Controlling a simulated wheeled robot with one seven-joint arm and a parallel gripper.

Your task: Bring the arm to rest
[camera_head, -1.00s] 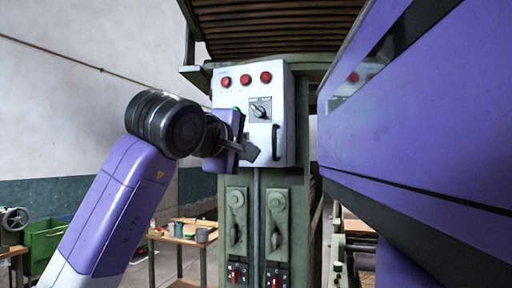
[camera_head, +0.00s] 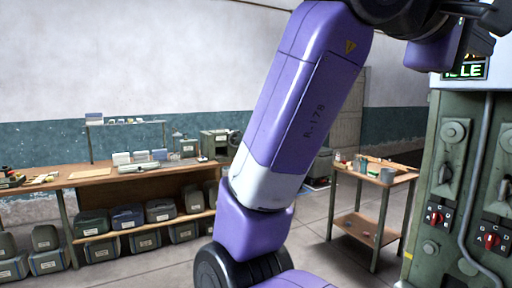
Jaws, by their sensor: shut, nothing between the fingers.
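My purple arm (camera_head: 312,100) rises through the middle of the head view, from a dark joint low in the picture up to a dark wrist joint at the top edge. My gripper (camera_head: 494,16) is at the top right corner, partly cut off by the frame. It is shut with nothing in it. It is in front of the upper part of the green machine cabinet (camera_head: 421,190), near a lit green sign (camera_head: 465,69) that it partly covers. I cannot tell whether it touches the cabinet.
A small wooden table (camera_head: 345,205) with cups and small items stands left of the cabinet. A long workbench (camera_head: 140,176) with boxes and several grey cases below runs along the left wall. Red switches (camera_head: 435,216) are on the cabinet.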

